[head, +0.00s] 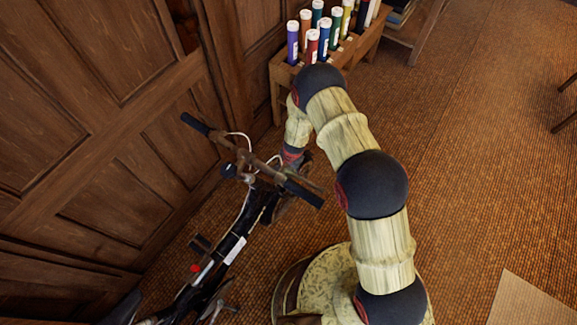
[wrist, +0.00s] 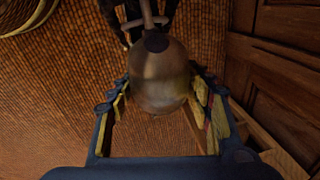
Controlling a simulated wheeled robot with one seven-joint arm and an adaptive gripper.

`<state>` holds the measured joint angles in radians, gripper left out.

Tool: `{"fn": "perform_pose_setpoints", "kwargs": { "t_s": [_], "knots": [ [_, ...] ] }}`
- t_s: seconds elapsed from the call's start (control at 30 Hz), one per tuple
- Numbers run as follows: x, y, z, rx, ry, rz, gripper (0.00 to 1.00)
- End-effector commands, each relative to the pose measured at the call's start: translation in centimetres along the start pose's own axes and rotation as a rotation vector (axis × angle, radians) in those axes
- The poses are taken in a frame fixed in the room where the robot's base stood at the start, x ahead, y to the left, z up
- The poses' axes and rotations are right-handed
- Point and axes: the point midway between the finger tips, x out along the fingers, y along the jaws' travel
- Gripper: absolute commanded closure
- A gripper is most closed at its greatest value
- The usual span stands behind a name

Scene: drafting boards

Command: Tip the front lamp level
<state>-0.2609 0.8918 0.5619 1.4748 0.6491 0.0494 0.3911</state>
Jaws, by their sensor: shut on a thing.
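The front lamp (wrist: 160,80) is a round, worn metal housing in the middle of the wrist view, on a stem with a dark joint at its top end. My gripper (wrist: 162,92) has a finger on each side of it and is shut on it. In the head view the lamp cannot be made out behind the handlebar and my wrist. The bicycle (head: 235,248) stands beside the panelled wall, its rusty handlebar (head: 262,168) close to my wrist. I cannot tell how far the lamp is tilted.
The wooden panelled wall (head: 110,150) is close on the bicycle's left. A wooden rack (head: 352,52) with several coloured tubes stands behind my arm. The woven floor (head: 480,150) is open to the right.

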Motion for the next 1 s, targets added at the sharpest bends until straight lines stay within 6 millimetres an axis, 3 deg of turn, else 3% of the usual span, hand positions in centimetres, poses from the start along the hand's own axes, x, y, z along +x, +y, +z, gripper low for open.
{"fn": "perform_pose_setpoints", "kwargs": {
  "t_s": [0.3,0.77,0.8,1.0],
  "knots": [
    [-1.24,-0.21,0.24,-0.027,0.149,-0.019,0.95],
    [-1.14,-0.21,0.12,-0.033,0.186,-0.024,0.95],
    [-1.15,-0.21,0.12,-0.033,0.186,-0.024,0.49],
    [-1.13,-0.18,0.14,-0.033,0.185,-0.024,0.38]
  ]
}}
